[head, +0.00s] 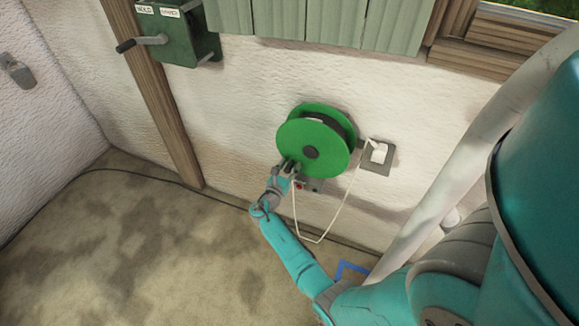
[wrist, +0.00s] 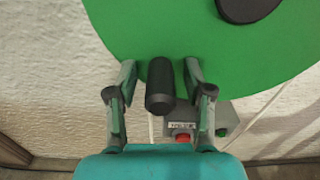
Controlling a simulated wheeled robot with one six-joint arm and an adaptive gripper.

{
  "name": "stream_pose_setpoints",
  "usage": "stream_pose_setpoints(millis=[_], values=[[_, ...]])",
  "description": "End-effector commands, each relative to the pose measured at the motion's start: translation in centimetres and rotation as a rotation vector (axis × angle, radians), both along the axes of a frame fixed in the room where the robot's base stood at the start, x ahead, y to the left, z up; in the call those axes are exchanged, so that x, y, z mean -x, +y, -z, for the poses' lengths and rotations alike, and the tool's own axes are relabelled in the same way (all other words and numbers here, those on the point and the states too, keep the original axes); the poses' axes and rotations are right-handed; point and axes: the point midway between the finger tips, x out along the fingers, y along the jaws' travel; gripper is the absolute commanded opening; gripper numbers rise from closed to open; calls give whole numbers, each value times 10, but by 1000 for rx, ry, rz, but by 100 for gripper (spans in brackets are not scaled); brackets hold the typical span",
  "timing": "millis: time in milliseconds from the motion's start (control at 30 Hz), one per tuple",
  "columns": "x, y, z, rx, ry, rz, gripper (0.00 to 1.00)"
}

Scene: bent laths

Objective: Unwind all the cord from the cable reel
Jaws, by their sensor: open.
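A green cable reel (head: 299,153) is mounted low on the white wall. White cord (head: 333,213) hangs from it in a loop and runs up to a white plug (head: 378,152) in a wall socket at its right. In the wrist view the reel's green face (wrist: 170,35) fills the top, with a dark hub at upper right. A black crank knob (wrist: 160,86) sticks out of the face near its lower edge. My gripper (wrist: 159,75) is open, one finger on each side of the knob; it also shows at the reel's lower left in the head view (head: 289,168).
A grey box with a red button (wrist: 182,138) sits below the reel. A dark green box with a crank (head: 180,32) hangs at upper left beside a wooden post (head: 155,95). A dark cable lies along the floor (head: 130,230), which is otherwise clear at left.

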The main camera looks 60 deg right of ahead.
Motion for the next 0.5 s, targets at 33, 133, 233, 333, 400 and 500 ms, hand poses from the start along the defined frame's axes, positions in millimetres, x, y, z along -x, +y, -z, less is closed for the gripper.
stream_pose_setpoints(millis=[33,133,233,333,400,500], values=[[0,-1,0,0,0,0,52],[0,-1,0,0,0,0,52],[0,-1,0,0,0,0,52],[0,-1,0,0,0,0,34],[0,-1,0,0,-1,0,17],[0,-1,0,0,-1,0,0]])
